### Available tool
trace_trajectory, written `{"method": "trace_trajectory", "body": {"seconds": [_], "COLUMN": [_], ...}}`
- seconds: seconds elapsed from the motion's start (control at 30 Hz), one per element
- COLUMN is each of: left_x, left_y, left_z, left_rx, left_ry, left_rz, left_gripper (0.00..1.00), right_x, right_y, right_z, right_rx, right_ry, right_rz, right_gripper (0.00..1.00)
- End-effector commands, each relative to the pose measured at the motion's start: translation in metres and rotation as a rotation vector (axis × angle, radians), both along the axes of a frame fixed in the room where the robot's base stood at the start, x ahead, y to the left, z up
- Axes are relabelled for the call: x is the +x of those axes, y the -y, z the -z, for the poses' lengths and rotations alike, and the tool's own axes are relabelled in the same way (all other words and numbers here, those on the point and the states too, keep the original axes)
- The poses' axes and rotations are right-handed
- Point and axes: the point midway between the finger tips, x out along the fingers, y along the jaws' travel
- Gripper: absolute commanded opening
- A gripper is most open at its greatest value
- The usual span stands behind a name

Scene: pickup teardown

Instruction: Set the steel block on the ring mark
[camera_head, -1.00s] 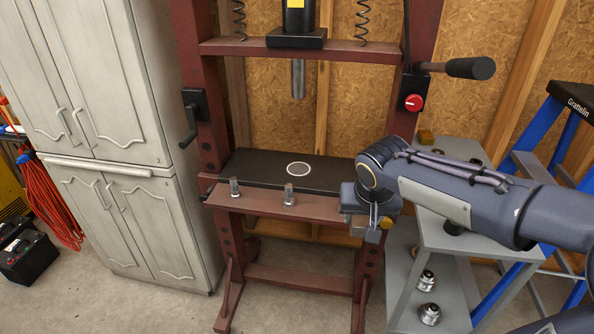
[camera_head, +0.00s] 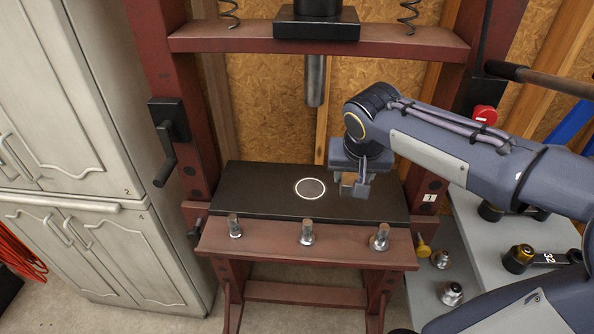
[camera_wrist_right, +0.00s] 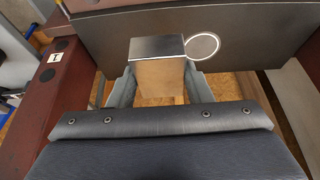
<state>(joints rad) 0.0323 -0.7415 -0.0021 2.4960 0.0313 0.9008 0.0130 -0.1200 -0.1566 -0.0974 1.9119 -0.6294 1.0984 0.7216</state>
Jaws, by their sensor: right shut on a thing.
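The steel block (camera_wrist_right: 158,48) is between the two fingers of my right gripper (camera_wrist_right: 160,85) in the wrist view, with a shiny top and a tan-reflecting side. In the head view the block (camera_head: 347,184) is small and partly hidden by my right gripper (camera_head: 352,188), which is shut on it. The ring mark (camera_head: 311,188) is a pale circle on the black press plate (camera_head: 250,200). The block is just right of the ring in the head view; its height over the plate is hard to tell. In the wrist view the ring (camera_wrist_right: 203,46) shows beside the block. My left gripper is not in view.
The press ram (camera_head: 315,80) hangs above the plate near the ring. Several metal pins, one of them here (camera_head: 307,232), stand along the red front beam (camera_head: 270,246). A grey cart (camera_head: 480,260) with fittings stands at right. The plate's left part is clear.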

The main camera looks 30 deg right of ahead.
Motion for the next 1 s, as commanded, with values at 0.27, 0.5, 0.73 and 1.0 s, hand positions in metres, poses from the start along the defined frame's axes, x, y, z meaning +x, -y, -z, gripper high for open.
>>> {"method": "trace_trajectory", "body": {"seconds": [0.27, 0.5, 0.73, 1.0], "left_x": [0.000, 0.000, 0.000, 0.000], "left_y": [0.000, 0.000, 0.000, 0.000], "left_z": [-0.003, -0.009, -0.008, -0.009], "left_rx": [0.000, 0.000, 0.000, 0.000], "left_ry": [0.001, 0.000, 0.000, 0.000], "left_rz": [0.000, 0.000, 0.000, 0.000], "left_gripper": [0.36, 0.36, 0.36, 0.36], "right_x": [0.039, 0.092, 0.122, 0.135], "right_y": [-0.005, -0.011, -0.014, -0.016], "right_z": [0.016, 0.040, 0.079, 0.094], "right_rx": [-0.001, -0.001, -0.002, -0.001], "right_ry": [-0.002, -0.001, 0.000, 0.003], "right_rz": [-0.002, -0.001, -0.001, 0.000], "right_gripper": [0.00, 0.00, 0.00, 0.00]}}
